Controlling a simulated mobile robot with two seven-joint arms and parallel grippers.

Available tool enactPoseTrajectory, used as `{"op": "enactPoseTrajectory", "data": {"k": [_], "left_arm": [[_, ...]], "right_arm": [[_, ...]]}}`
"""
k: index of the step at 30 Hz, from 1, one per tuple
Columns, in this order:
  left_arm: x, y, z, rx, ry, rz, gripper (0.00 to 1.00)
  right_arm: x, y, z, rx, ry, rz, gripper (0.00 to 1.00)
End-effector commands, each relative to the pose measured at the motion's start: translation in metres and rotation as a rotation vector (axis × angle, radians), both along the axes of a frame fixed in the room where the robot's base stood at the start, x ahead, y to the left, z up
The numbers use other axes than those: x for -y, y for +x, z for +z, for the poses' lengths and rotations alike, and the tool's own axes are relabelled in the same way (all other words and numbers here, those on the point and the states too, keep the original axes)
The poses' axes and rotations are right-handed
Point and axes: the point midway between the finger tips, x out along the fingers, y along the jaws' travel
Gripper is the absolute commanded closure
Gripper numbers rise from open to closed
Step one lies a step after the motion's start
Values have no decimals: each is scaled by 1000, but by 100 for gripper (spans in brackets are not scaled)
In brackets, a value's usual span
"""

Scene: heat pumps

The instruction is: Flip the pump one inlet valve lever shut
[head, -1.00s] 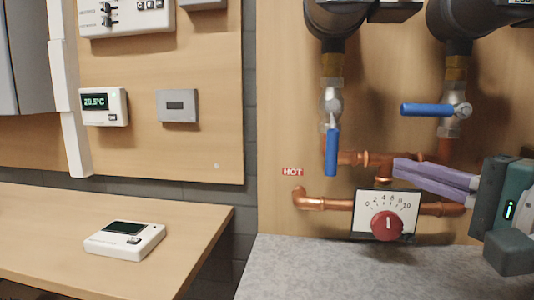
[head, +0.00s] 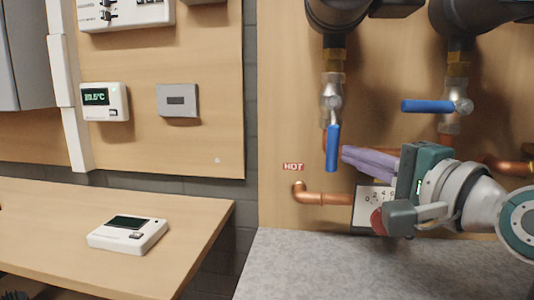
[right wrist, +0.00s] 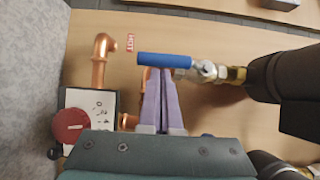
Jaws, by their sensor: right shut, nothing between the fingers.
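Two valves with blue levers hang under dark pump pipes in the head view. The left lever (head: 332,148) points straight down, in line with its pipe. The right lever (head: 428,106) lies level, across its pipe, pointing left. I see no label telling which is pump one. My right gripper (head: 346,155) is shut and empty, its purple fingertips close to the right of the left lever's lower part. In the right wrist view the fingertips (right wrist: 161,75) are beside that same blue lever (right wrist: 165,60); I cannot tell whether they touch. My left gripper is out of view.
Copper pipes (head: 320,198) run behind my right gripper. A dial plate with a red knob (head: 377,221) is partly hidden by the gripper. A grey speckled surface (head: 300,265) lies below. A thermostat (head: 104,101) hangs at left, above a wooden table (head: 60,215).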

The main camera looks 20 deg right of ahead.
Motion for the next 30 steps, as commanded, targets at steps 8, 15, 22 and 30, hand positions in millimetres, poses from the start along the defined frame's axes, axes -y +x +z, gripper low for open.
{"op": "enactPoseTrajectory", "data": {"k": [8, 15, 22, 30], "left_arm": [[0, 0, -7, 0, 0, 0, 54], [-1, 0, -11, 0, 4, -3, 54], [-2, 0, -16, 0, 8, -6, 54], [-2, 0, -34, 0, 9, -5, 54]], "right_arm": [[-3, 2, -3, 25, 45, 0, 100], [-6, 3, -4, 44, 74, 0, 100], [-9, 5, -5, 68, 112, 2, 100], [-18, 11, -11, 132, 218, 3, 100]]}}
